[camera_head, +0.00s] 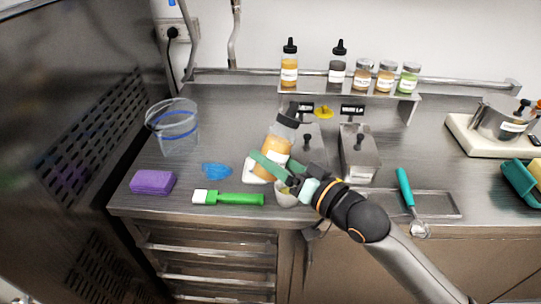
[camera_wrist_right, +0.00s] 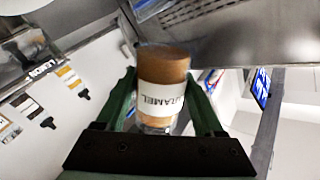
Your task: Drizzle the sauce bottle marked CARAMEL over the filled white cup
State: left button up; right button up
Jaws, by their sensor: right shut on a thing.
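The CARAMEL sauce bottle (camera_head: 277,140) is amber-brown with a dark cap and a pale label; it leans slightly in the head view. My right gripper (camera_head: 272,167) is shut on it. My left gripper is not in view.
A green-handled brush (camera_head: 228,198), a purple sponge (camera_head: 153,182) and a clear container (camera_head: 176,130) are at the left. Metal bins (camera_head: 359,158) stand behind the arm. Other bottles and jars (camera_head: 386,76) line the back shelf (camera_head: 345,92). A teal-handled scoop (camera_head: 406,190) is at the right.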

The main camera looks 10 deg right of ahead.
aim_at(254, 175)
jog(key=shift+w+a+r+y, duration=0.2)
jog(key=shift+a+r+y, duration=0.05)
jog(key=shift+r+y, duration=0.2)
jog(key=shift+s+a+f+m, duration=0.3)
jog(key=shift+a+m, duration=0.25)
jog(key=shift+m, duration=0.35)
jog(key=a+m, duration=0.1)
jog(key=s+f+m+b, duration=0.1)
jog(key=m, duration=0.1)
jog(key=s+a+m, duration=0.1)
jog(key=m, duration=0.1)
jog(key=shift+a+f, duration=0.3)
jog(key=shift+f, duration=0.05)
jog(key=m+p, duration=0.1)
jog(key=m, duration=0.2)
jog(key=m+p, duration=0.1)
jog(key=m, duration=0.3)
jog(key=w+d+r+m+p, duration=0.1)
jog(key=m, duration=0.2)
jog(key=shift+d+m, duration=0.1)
jog(key=shift+m, duration=0.3)
jog(key=shift+d+r+m+p, duration=0.1)
jog(key=shift+r+m+p, duration=0.1)
jog(key=shift+m+p, duration=0.1)
jog(key=shift+w+d+r+m, duration=0.2)
jog(key=shift+r+m, duration=0.15)
jog(key=shift+m, duration=0.25)
